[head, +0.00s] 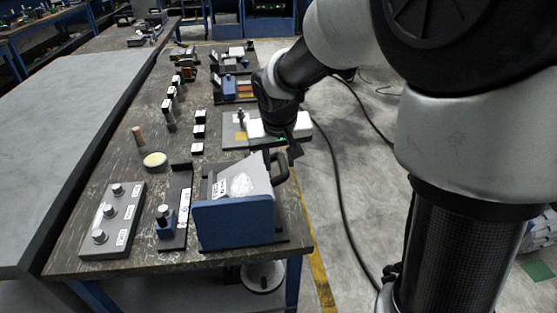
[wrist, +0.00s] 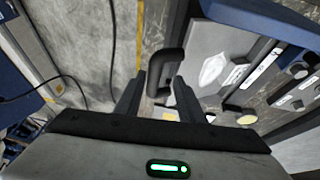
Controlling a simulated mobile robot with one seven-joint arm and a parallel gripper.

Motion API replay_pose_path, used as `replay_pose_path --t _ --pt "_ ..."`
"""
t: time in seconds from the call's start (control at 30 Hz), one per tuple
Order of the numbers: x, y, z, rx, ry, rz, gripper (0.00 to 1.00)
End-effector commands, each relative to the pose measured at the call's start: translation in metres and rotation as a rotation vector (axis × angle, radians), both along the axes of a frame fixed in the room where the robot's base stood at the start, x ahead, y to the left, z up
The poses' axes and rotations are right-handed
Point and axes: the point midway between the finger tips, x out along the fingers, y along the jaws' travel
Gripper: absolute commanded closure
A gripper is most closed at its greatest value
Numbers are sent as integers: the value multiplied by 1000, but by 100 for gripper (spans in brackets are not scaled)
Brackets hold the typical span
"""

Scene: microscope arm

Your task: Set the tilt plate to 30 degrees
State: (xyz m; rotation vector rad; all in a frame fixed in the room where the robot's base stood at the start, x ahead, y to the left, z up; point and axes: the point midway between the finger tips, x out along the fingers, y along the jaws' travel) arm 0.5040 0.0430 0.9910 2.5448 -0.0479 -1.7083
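The tilt plate (head: 243,183) is a grey slanted plate with a white patch and label, set on a blue-fronted base (head: 235,222) at the near right of the bench. Its black loop handle (head: 281,170) sticks out on the right side. In the wrist view the plate (wrist: 222,62) is right of centre, and the handle (wrist: 166,66) shows between and beyond my fingertips. My gripper (head: 291,152) is just above and behind the handle. In the wrist view my gripper (wrist: 161,84) is open, with a gap between its fingers; contact with the handle cannot be told.
A block with several round knobs (head: 113,218) lies at the near left. A small blue device on a dark rail (head: 180,205) stands beside the tilt plate. A cream disc (head: 155,160) and several small blocks lie farther back. The floor right of the bench is open, with a cable (head: 342,190).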

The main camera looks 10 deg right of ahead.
Motion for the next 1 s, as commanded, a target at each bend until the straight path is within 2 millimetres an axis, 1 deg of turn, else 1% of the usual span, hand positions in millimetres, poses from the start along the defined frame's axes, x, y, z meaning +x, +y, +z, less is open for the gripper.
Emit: replay_pose_path --t 0.17,0.4,0.6,0.7,0.8,1.0 --pt "-10 2 31 0 -6 0 64" --pt "-33 7 86 1 -6 1 64" --pt "-50 10 127 2 -5 1 64" --pt "-57 12 141 1 -4 3 64" --pt "-61 13 150 2 -2 2 64" --pt "-65 13 156 1 0 2 64"
